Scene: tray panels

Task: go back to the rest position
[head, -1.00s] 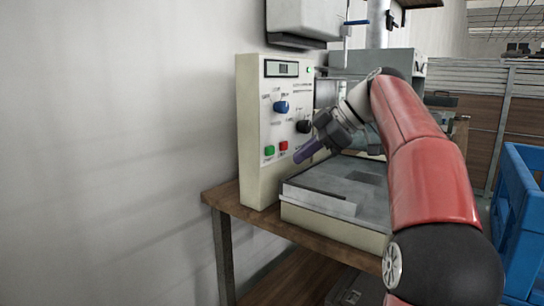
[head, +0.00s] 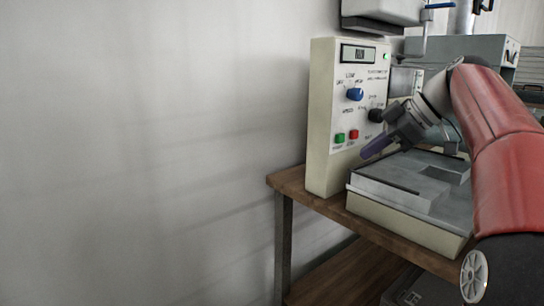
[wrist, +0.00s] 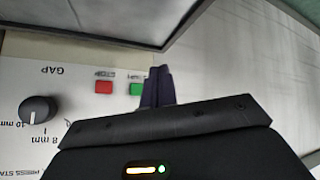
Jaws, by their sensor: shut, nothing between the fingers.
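My gripper (head: 378,145) is in front of the cream control panel (head: 322,120) in the head view, near its lower right. Its purple-dark fingers are together and empty, and they point down and left. In the wrist view the fingers (wrist: 158,87) show beside the green button (wrist: 136,89) and the red button (wrist: 103,87). I cannot tell whether they touch the panel. My red arm reaches in from the right of the head view.
The panel has a lit display (head: 359,54), a blue knob (head: 355,94) and a black knob (head: 376,115). A grey-topped tray unit (head: 400,180) stands on the wooden table (head: 300,187) below my gripper. A blank wall (head: 140,130) fills the left.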

